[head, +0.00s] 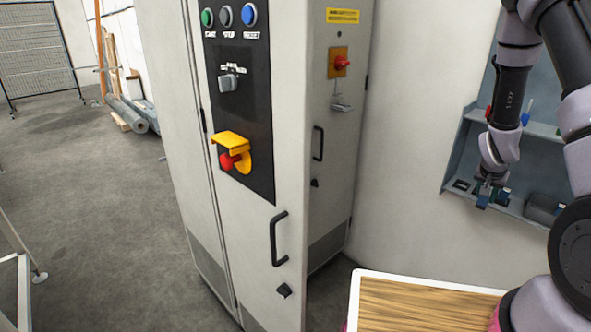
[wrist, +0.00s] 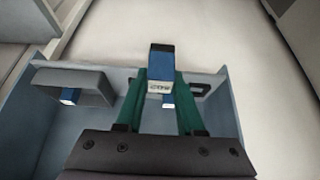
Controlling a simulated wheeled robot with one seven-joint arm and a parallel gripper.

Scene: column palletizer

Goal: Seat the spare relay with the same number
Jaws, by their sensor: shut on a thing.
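In the wrist view my gripper (wrist: 160,100) has its two green fingers shut on a blue relay (wrist: 160,62). The relay has a pale label with dark print near the fingertips, too small to read surely. In the head view my gripper (head: 487,188) is at the shelf unit on the right, with the blue relay (head: 482,201) at its tip, over the lower shelf. A grey bin (wrist: 75,84) on the shelf in the wrist view has a small blue and white piece (wrist: 69,96) at its opening. No relay socket can be made out.
The blue-grey shelf unit (head: 535,130) holds small coloured items on its upper shelf and a dark bin (head: 541,207) below. A tall control cabinet (head: 291,232) with buttons stands at centre. A wooden-topped tray (head: 420,303) is at the front. Open floor lies left.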

